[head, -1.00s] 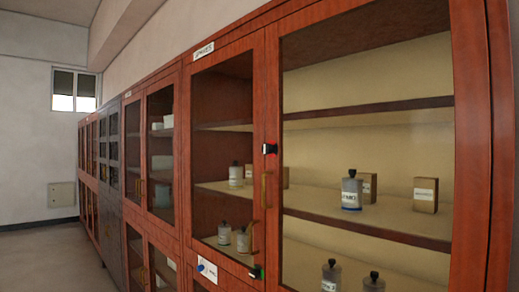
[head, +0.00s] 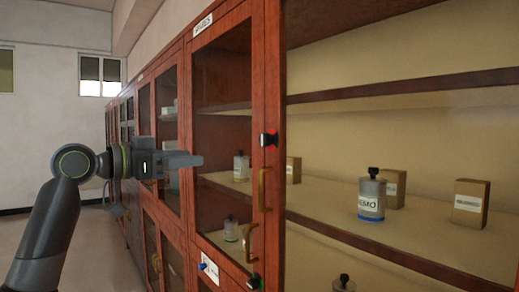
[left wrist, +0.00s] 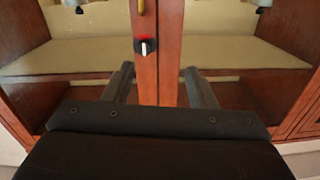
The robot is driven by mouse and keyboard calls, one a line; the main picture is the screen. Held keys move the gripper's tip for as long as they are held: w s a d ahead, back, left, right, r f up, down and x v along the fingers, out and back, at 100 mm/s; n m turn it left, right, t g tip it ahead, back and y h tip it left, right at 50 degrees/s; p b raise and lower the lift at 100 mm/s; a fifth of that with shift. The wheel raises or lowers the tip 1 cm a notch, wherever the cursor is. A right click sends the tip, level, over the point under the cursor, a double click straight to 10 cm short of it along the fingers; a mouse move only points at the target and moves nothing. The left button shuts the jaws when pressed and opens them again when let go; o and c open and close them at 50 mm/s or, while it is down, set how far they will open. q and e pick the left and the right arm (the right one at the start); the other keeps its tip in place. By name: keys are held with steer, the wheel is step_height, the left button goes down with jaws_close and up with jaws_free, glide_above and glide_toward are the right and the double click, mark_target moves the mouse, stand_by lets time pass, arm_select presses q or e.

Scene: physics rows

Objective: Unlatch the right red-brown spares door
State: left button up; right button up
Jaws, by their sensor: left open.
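The red-brown spares cabinet's right door (head: 275,70) stands closed, with a large glass pane. A black latch with a red mark (head: 268,139) sits on the stile where the doors meet. It also shows in the left wrist view (left wrist: 145,46) as a dark knob with a pale pointer and red glow. A brass handle (head: 263,190) is below it in the head view. My left gripper (head: 198,160) is open and empty, left of the latch in the head view. In the left wrist view its fingers straddle the stile in the picture, with the latch beyond them; contact is not visible.
Bottles (head: 371,195) and boxes (head: 471,203) stand on shelves behind glass. More cabinets line the wall leftward; the floor (head: 100,238) there looks clear.

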arm_select(q)
step_height(320, 180, up, 3)
steer(key=s+d+m, duration=0.1)
steer(key=s, duration=0.1)
steer(key=p, duration=0.3)
glide_toward(262, 140)
steer(key=shift+g+h, duration=0.3)
steer(key=shift+h, duration=0.1)
steer(key=p+x, duration=0.3)
steer(key=x, duration=0.4)
steer(key=shift+w+a, duration=0.15)
steer(key=shift+w+d+f+p, duration=0.1)
steer(key=shift+w+d+p, duration=0.3)
steer(key=shift+d, duration=0.15)
arm_select(e)
step_height(262, 140, up, 7)
steer(key=shift+w, duration=0.15)
arm_select(q)
steer(key=shift+c, duration=0.2)
arm_select(e)
steer(key=shift+d, duration=0.1)
arm_select(q)
steer(key=c, duration=0.9)
